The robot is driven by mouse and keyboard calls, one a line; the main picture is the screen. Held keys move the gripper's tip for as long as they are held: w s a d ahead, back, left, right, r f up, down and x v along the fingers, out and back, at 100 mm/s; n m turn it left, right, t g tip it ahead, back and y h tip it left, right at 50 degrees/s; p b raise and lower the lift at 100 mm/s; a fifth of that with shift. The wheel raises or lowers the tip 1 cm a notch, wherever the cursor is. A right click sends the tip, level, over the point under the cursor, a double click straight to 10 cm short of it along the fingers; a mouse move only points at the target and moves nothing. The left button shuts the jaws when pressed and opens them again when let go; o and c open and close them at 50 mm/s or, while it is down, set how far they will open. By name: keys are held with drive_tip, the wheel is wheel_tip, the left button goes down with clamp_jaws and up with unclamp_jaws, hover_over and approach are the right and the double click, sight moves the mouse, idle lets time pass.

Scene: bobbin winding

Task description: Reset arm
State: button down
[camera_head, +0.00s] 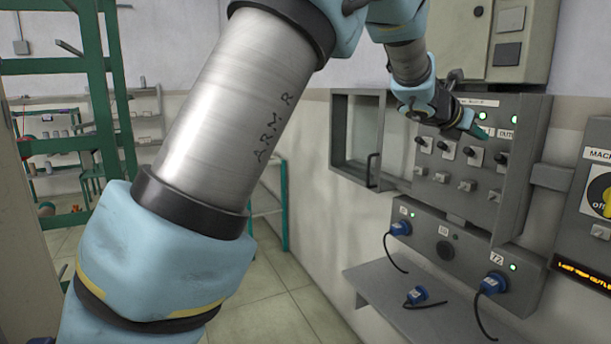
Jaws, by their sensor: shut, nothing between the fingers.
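My arm, with blue joint covers and a bare metal link, rises from the lower left across the picture and bends over at the top. My gripper (472,127) is at the upper right, in front of the grey switch panel (455,205). Its fingers look closed and hold nothing. It covers part of the panel's upper row near a green light. I cannot tell from this view whether it touches the panel.
A green rack (100,90) stands left. Tiled floor (285,310) shows between.

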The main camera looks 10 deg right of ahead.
drive_tip(key=w+a+f+n+t+y, duration=0.25)
drive_tip(key=w+a+n, duration=0.25)
drive_tip(key=a+n, duration=0.25)
drive_tip(key=w+a+f+n+t+y, duration=0.1)
drive_tip(key=w+a+f+n+y, duration=0.15)
drive_tip(key=w+a+n, duration=0.5)
drive_tip(key=w+a+f+n+t+y, duration=0.15)
drive_tip(key=a+f+n, duration=0.3)
drive_tip(key=a, duration=0.55)
drive_tip(key=s+a+f+n+y+b, duration=0.1)
drive_tip(key=a+f+n+y, duration=0.15)
drive_tip(key=a+n, duration=0.45)
drive_tip(key=s+a+f+n+y, duration=0.15)
drive_tip(key=a+f+n, duration=0.3)
drive_tip(key=a, duration=0.55)
drive_tip(key=s+a+f+n+g+y, duration=0.1)
drive_tip(key=s+a+f+n+g, duration=0.1)
drive_tip(key=s+a+n, duration=0.3)
drive_tip(key=s+a+f+n+g, duration=0.2)
drive_tip(key=s+a+f+n, duration=0.2)
drive_tip(key=s+a+n, duration=0.2)
drive_tip(key=s+a+f+n+g+y+b, duration=0.1)
drive_tip(key=s+a+f+n+g, duration=0.2)
drive_tip(key=s+a+n, duration=0.2)
drive_tip(key=s+n, duration=0.2)
drive_tip(key=s, duration=0.1)
drive_tip(key=shift+s+a+f+n+y, duration=0.15)
drive_tip(key=shift+a+n+y, duration=0.15)
drive_tip(key=shift+a+y, duration=0.05)
